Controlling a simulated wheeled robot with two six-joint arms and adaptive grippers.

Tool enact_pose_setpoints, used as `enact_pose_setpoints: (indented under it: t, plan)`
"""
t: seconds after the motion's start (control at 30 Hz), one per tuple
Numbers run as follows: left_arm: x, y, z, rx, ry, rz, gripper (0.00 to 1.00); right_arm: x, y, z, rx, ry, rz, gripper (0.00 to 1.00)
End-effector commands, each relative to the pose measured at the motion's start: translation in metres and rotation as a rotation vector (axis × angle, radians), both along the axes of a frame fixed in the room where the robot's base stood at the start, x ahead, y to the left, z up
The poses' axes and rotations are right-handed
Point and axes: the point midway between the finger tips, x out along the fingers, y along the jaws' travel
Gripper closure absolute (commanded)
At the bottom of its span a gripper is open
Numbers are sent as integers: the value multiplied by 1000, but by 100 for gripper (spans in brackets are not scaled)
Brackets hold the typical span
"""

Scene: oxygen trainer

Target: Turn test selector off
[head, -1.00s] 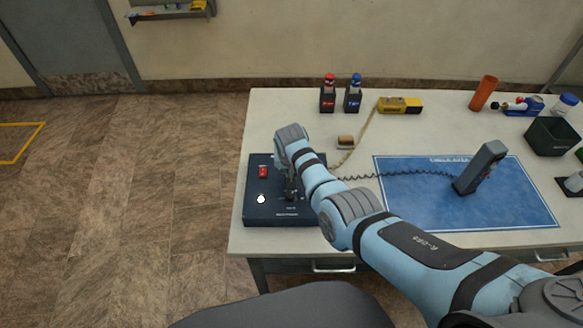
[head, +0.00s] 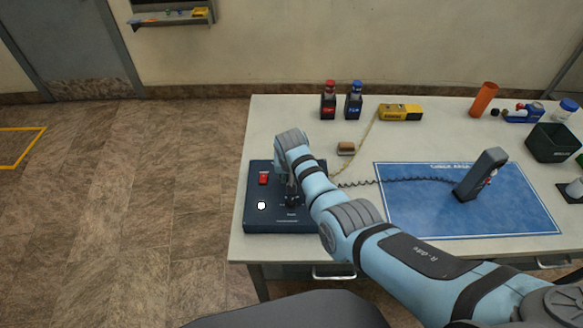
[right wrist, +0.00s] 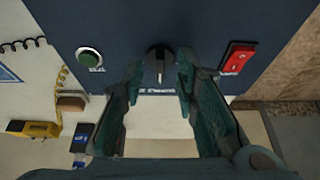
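The test selector is a black knob (right wrist: 159,58) with a pale pointer on a dark blue panel (right wrist: 200,22), pointing down in the right wrist view. My right gripper (right wrist: 160,66) is open, with its two fingers on either side of the knob and gaps showing between them and it. I cannot tell how near the fingertips are to the panel. In the head view the dark blue trainer box (head: 262,227) sits at the table's left end, with my right gripper (head: 291,197) over it, and my wrist covers part of the panel. My left gripper is not in view.
A red rocker switch (right wrist: 238,58) and a green button (right wrist: 89,58) flank the knob. A white round indicator (head: 261,205) shows on the box. A blue mat (head: 430,215) with a grey handset (head: 482,174), a yellow device (head: 401,112) and small bottles stand to the right and behind.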

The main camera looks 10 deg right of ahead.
Motion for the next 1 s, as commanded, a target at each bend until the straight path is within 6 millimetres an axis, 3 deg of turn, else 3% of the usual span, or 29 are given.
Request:
enact_pose_setpoints:
  t: [0.43,0.6,1.0]
  plan:
    - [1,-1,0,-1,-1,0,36,-37,10,94,3,-3,0,72]
    - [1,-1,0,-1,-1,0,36,-42,11,104,2,0,1,72]
    - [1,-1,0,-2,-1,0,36,-42,11,103,1,-1,0,72]
